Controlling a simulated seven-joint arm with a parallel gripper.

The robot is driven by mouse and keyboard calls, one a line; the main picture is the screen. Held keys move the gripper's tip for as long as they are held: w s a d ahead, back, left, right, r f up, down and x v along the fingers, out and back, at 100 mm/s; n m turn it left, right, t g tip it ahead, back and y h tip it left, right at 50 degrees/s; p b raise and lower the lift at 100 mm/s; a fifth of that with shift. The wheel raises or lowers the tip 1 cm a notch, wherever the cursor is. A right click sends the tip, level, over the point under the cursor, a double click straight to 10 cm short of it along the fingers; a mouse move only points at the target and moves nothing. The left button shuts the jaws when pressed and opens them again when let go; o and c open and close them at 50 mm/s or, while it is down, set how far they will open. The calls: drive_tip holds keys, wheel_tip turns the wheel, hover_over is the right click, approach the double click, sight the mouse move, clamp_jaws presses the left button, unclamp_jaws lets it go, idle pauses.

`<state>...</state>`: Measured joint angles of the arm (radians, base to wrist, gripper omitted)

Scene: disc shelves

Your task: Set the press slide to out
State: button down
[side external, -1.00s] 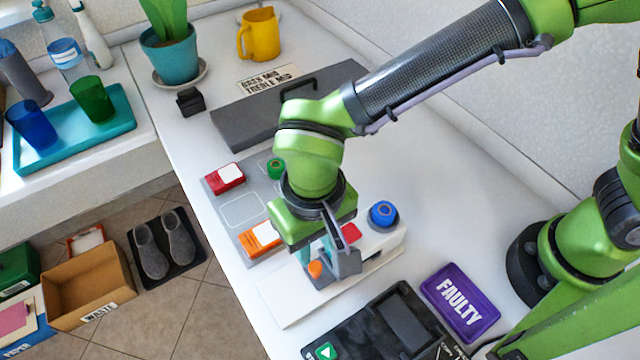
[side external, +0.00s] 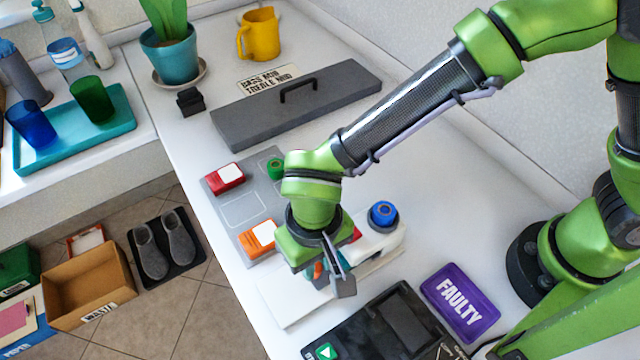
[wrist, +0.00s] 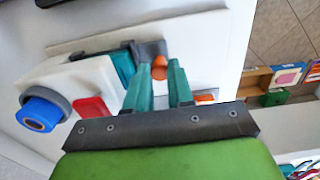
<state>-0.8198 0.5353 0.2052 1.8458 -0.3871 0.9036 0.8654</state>
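The press is a low white body (side external: 385,243) on a white base plate (side external: 285,300), with a blue knob (side external: 383,214) at one end and a red part that also shows in the wrist view (wrist: 92,107). A small orange knob (wrist: 159,72) shows at the fingertips; I take it for the slide's handle. My gripper (wrist: 160,68) is low over the press, its two teal fingers apart on either side of this knob. It looks open; contact with the knob is unclear. My gripper hides much of the slide in the side view.
A grey panel with a red block (side external: 225,177), a green knob (side external: 276,168) and an orange block (side external: 258,238) lies beside the press. A purple FAULTY tray (side external: 460,302) and a black device (side external: 385,325) are close by. A grey handled cover (side external: 240,125) lies behind.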

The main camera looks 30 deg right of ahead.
drive_tip(key=shift+a, duration=0.1)
drive_tip(key=a, duration=0.8)
drive_tip(key=shift+r, duration=0.1)
drive_tip(key=c, duration=1.3)
unclamp_jaws()
drive_tip(key=shift+o, duration=0.2)
wheel_tip(320, 180, up, 17)
drive_tip(key=shift+d, duration=0.1)
